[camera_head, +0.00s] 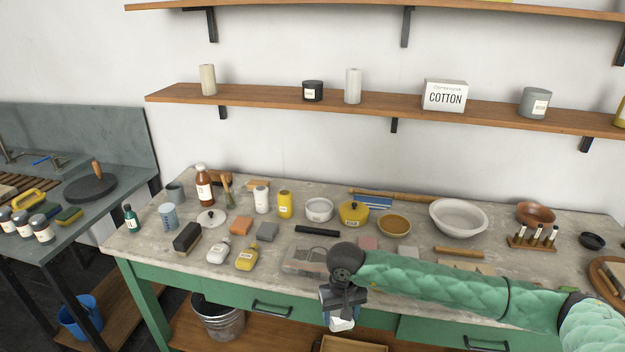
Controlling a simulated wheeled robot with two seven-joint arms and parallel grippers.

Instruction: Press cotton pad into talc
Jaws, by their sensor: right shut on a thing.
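My right gripper (341,312) hangs in front of the table's front edge, fingers pointing down. It is shut on a small white piece (342,325), which looks like the cotton pad; the fingers partly hide it. A round, pale open tin (319,210) with a label stands on the table, up and left of the gripper; it may be the talc, but its label is too small to read. A white lid with a dark knob (211,217) lies farther left. The gripper is well apart from both. My left gripper is not in view.
The stone-topped table (140,245) is crowded with bottles, blocks and bowls. A yellow tin (354,213) and an ochre bowl (393,226) stand right of the pale tin. A clear case (303,260) lies beside my right wrist. A cotton box (445,95) stands on the shelf.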

